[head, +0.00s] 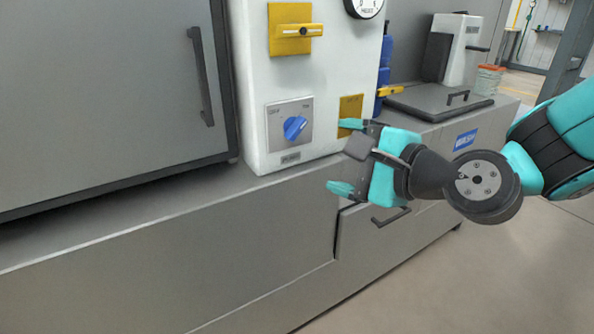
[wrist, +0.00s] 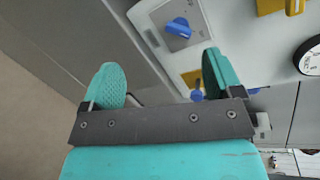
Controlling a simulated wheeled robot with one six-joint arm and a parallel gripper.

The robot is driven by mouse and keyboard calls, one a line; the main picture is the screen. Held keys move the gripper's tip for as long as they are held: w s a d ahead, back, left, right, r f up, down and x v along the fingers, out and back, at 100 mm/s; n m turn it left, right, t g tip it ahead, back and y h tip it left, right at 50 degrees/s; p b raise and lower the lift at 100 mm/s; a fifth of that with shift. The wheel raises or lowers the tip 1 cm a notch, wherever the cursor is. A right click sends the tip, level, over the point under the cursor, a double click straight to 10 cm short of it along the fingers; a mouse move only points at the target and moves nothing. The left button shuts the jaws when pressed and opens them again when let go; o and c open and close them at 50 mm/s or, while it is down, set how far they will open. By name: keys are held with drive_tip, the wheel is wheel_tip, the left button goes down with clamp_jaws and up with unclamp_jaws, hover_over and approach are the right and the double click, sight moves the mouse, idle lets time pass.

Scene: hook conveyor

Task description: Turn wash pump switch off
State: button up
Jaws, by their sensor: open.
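The switch is a blue rotary knob (head: 294,128) on a grey square plate (head: 275,113) low on a white panel. Its pointer leans up and to the right, toward the right-hand label; the small lettering is hard to read. In the wrist view the knob (wrist: 178,28) shows beyond the fingers, near the top. My gripper (head: 338,157) is open and empty, to the right of the knob and in front of the panel, apart from both. In the wrist view its two teal fingers (wrist: 160,78) are spread wide.
A yellow plate with a yellow handle (head: 297,31) sits above the knob, with a round gauge (head: 364,5) at upper right. A grey cabinet door with a handle (head: 201,75) stands left.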

wheel_tip(320, 180, down, 4)
drive_tip(key=w+d+m+t+b, duration=0.1)
drive_tip(key=w+m+t+b, duration=0.15)
drive_tip(key=m, duration=0.25)
drive_tip(key=m+t+h+p, duration=0.1)
drive_tip(key=p, duration=0.5)
approach(299, 131)
drive_tip(key=x, duration=1)
drive_tip(key=shift+w+a+r, duration=0.1)
drive_tip(key=shift+w+a, duration=0.05)
drive_tip(key=shift+w, duration=0.1)
drive_tip(key=c, duration=0.9)
